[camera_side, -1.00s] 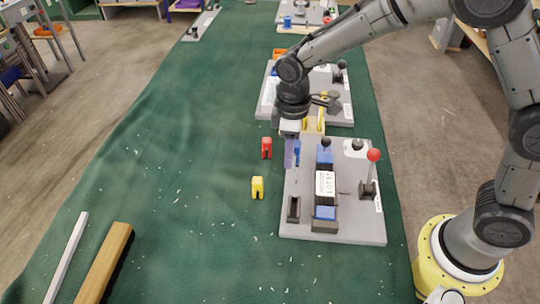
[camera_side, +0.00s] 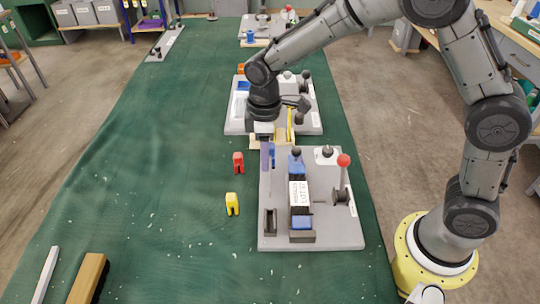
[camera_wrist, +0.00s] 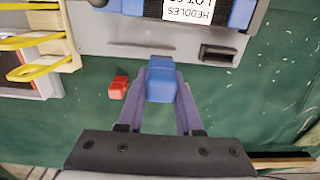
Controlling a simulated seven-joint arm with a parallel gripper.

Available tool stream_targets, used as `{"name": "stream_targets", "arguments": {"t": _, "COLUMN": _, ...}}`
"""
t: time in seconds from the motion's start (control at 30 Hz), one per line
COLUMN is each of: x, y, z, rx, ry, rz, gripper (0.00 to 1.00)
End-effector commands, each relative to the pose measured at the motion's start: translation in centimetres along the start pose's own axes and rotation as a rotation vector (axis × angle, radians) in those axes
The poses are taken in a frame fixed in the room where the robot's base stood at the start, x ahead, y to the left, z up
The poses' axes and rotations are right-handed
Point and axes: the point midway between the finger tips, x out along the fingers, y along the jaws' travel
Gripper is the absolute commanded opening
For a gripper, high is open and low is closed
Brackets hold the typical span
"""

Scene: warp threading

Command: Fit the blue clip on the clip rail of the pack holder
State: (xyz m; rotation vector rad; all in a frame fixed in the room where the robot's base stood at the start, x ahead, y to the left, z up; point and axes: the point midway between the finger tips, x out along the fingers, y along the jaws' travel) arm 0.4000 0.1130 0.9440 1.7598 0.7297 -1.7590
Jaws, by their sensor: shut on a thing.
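My gripper (camera_side: 267,160) is shut on the blue clip (camera_wrist: 161,86), which sits between the purple fingertips in the wrist view. In the side view the blue clip (camera_side: 272,153) shows beside the fingers, at the upper left corner of the pack holder (camera_side: 330,232). In the wrist view the clip's far end meets the edge of the holder's grey plate (camera_wrist: 120,40); I cannot tell its height or whether it touches. The pack (camera_side: 299,195) with blue ends and a white label stands on the holder. I cannot clearly make out the clip rail.
A red clip (camera_side: 238,162) and a yellow clip (camera_side: 232,204) stand on the green cloth left of the holder. A red-knobbed lever (camera_side: 343,161) rises at the holder's right. Another grey fixture (camera_side: 235,127) lies behind. The cloth on the left is mostly clear.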

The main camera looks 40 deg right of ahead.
Motion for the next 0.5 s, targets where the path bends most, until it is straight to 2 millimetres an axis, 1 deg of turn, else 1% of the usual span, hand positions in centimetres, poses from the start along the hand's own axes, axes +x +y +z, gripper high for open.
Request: {"name": "stream_targets", "arguments": {"t": 0.5, "x": 4.2, "y": -0.1, "z": 0.0, "rx": 0.001, "ry": -0.002, "rz": -0.001, "gripper": 0.0}}
